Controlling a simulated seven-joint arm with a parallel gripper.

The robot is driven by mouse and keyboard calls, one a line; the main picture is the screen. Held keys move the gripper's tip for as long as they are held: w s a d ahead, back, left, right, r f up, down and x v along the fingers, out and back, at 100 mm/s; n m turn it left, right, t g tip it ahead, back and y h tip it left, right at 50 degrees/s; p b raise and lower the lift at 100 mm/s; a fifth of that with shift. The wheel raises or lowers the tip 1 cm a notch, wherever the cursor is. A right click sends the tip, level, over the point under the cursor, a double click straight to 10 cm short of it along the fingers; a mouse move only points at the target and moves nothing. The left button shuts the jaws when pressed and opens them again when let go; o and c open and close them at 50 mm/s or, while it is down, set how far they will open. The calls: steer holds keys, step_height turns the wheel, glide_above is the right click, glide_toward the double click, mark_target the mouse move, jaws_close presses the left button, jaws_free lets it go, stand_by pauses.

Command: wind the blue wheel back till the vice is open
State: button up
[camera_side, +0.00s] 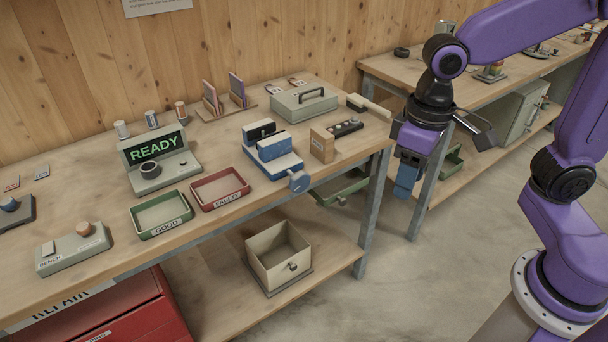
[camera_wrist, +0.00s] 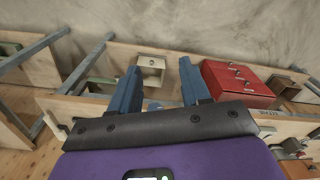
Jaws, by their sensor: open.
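The vice (camera_side: 272,152) stands near the front right edge of the bench. It has a dark fixed jaw at the back and a blue jaw block in front, on a blue and white base. The blue-grey wheel (camera_side: 299,181) is at the vice's front right, by the bench edge. I cannot tell how wide the gap between the jaws is. My gripper (camera_side: 403,190) hangs to the right of the bench, well apart from the wheel. In the wrist view its two blue fingers (camera_wrist: 156,92) are spread with nothing between them.
A red tray (camera_side: 247,189) and a green tray (camera_side: 188,222) lie left of the vice. A wooden block (camera_side: 322,144) is right of it, and a grey case (camera_side: 304,102) is behind. An open box (camera_side: 280,277) sits on the lower shelf. A second bench (camera_side: 485,85) stands behind my arm.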

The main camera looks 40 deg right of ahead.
steer(key=w+a+m, duration=0.4)
steer(key=w+m, duration=0.8)
steer(key=w, duration=0.4)
steer(key=m, duration=1)
glide_above(301, 172)
steer(key=f, duration=0.2)
step_height(301, 172, down, 16)
steer(key=shift+d, duration=0.1)
jaws_close()
